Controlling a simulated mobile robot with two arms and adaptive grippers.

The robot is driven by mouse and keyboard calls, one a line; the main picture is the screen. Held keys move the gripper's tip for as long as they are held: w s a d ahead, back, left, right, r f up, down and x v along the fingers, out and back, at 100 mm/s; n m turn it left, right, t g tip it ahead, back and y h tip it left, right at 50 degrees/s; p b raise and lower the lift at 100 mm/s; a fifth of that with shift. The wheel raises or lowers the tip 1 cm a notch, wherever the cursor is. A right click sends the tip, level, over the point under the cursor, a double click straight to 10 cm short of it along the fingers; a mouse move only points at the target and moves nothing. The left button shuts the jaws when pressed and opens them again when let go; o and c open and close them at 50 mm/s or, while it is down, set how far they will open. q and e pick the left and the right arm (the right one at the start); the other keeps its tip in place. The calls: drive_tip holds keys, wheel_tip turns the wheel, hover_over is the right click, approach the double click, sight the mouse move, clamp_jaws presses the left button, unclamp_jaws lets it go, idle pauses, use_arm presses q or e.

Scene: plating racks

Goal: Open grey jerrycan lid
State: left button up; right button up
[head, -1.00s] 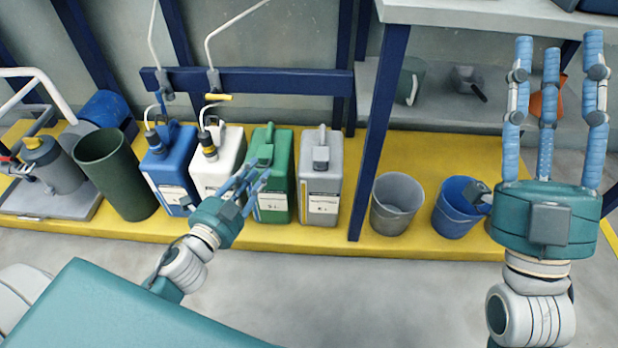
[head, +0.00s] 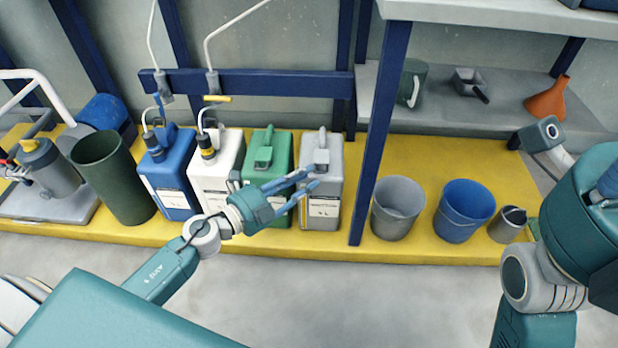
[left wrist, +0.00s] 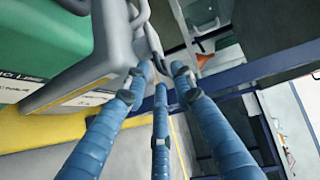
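The grey jerrycan (head: 322,212) stands upright at the right end of the row of cans. Its grey lid (head: 321,157) sits on top below the handle and looks closed.
Green (head: 266,175), white (head: 212,178) and blue (head: 166,178) jerrycans stand left of the grey one. A blue post (head: 374,150) rises just right of it. Grey (head: 396,215) and blue (head: 463,212) buckets stand farther right. Bare floor (head: 380,300) lies in front.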

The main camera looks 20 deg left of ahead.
use_arm(q)
drive_tip(key=shift+x, duration=0.9)
drive_tip(key=shift+c, duration=0.5)
clamp_jaws()
